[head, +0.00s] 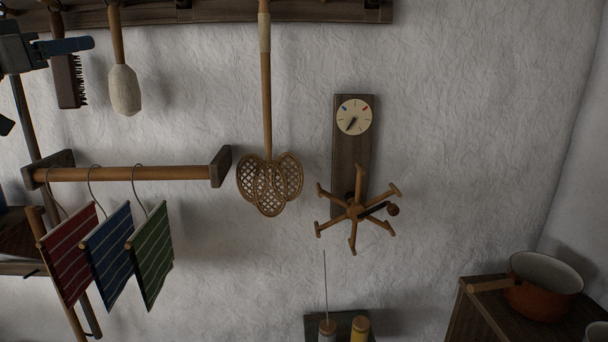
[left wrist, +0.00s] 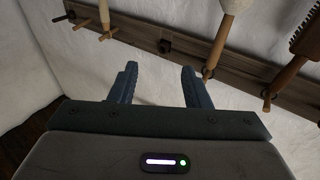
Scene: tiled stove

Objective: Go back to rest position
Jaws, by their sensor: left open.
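My left gripper (head: 68,45) is at the upper left of the head view, in front of the brush (head: 68,82) that hangs from the wall rail. In the left wrist view its two blue fingers (left wrist: 160,86) stand apart with nothing between them. The fingers point toward the wall below the peg rail (left wrist: 150,38). Whether the gripper touches the brush cannot be told from the head view. My right gripper is in neither view.
A rod (head: 130,174) carries red, blue and green striped cloths (head: 152,250). A woven beater (head: 270,184), a pale-headed tool (head: 124,90) and a dial board (head: 352,150) with a spoked wooden wheel (head: 354,211) hang on the wall. An orange pot (head: 543,300) stands lower right.

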